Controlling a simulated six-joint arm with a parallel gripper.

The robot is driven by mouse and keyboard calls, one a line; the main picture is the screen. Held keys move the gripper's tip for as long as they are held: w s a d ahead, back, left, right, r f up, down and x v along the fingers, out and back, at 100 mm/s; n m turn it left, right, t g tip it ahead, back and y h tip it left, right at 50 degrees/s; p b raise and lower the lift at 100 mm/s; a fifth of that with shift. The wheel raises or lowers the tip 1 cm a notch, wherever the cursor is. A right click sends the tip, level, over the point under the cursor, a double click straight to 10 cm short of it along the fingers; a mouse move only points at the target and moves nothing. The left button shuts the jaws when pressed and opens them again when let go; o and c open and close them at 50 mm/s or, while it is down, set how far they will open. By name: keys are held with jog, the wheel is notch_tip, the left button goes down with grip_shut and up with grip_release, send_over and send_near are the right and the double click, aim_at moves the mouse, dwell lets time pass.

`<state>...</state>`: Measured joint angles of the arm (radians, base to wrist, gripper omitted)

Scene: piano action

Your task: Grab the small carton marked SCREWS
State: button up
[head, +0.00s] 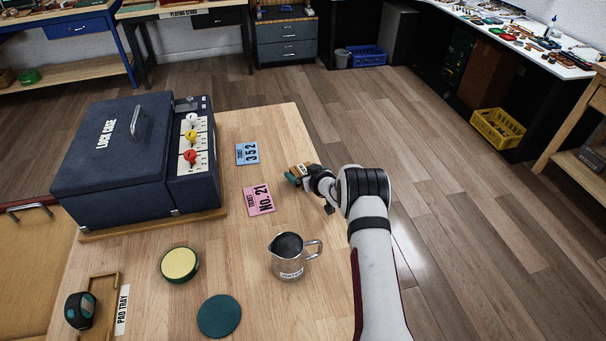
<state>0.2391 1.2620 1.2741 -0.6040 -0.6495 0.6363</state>
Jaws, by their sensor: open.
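My gripper (298,174) is at the right part of the wooden table, low over its top, with teal tips pointing left. A small tan carton (299,168) with a dark-lettered pale label shows right at the gripper. Its lettering is too small and too covered to read surely, and the gripper hides part of it. The jaws are open; I cannot tell whether they stand around the carton or beside it.
Blue ticket (247,153) and pink ticket (260,199) lie left of my gripper. A metal jug (288,257) stands nearer the front. The dark blue lock case (115,150) fills the table's left. A round yellow-topped pad (179,264) and green disc (219,315) lie in front.

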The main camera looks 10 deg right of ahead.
jog(key=c, duration=1.1)
jog(key=shift+r, duration=0.15)
